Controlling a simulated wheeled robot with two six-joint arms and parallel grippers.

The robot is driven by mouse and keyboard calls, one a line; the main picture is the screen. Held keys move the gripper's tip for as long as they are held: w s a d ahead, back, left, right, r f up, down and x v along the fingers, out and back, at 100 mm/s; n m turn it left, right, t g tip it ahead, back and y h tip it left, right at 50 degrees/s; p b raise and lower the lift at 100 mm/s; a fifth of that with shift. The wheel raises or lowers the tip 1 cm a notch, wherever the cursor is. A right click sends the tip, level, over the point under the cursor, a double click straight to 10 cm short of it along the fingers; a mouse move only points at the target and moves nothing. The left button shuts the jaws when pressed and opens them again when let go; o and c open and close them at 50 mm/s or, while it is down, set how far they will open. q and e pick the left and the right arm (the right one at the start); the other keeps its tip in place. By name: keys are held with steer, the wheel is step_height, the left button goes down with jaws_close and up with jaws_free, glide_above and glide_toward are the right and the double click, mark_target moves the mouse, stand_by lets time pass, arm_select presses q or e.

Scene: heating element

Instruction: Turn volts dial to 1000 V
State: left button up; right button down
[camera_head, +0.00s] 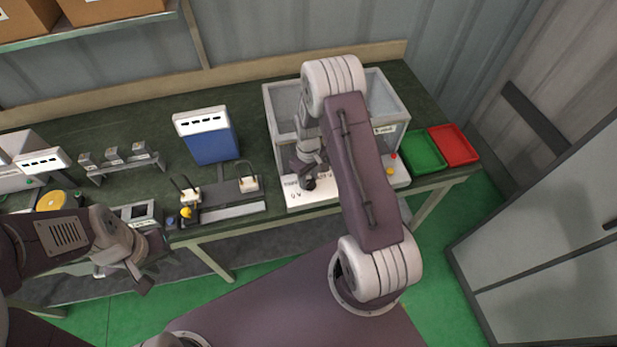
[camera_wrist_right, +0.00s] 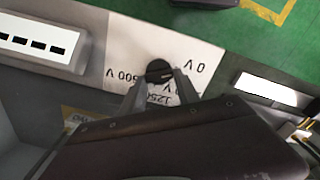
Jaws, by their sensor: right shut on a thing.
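The volts dial (camera_wrist_right: 158,71) is a small black round knob on a white panel (camera_wrist_right: 185,45) in the right wrist view. Labels around it appear upside down, including 0 V to the right and 500 V to the left; others are partly hidden by my gripper. A pale line on the knob points roughly right, but its exact setting is hard to read. My right gripper (camera_wrist_right: 158,84) has its fingers on both sides of the knob. In the head view my right gripper (camera_head: 306,179) is at the panel's left end. My left gripper (camera_head: 122,281) is open and empty, in front of the bench.
A grey open-topped box (camera_head: 390,100) stands behind the panel. Green (camera_head: 422,151) and red (camera_head: 454,145) trays lie to its right.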

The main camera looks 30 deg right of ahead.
steer(key=shift+m, duration=0.3)
steer(key=m, duration=0.5)
steer(key=shift+d+m, duration=0.2)
steer(key=shift+m, duration=0.1)
steer(key=m, duration=0.5)
steer(key=shift+d, duration=0.1)
steer(key=shift+m, duration=0.4)
steer(key=c, duration=0.9)
jaws_free()
steer(key=shift+s+r, duration=0.1)
steer(key=shift+b, duration=0.3)
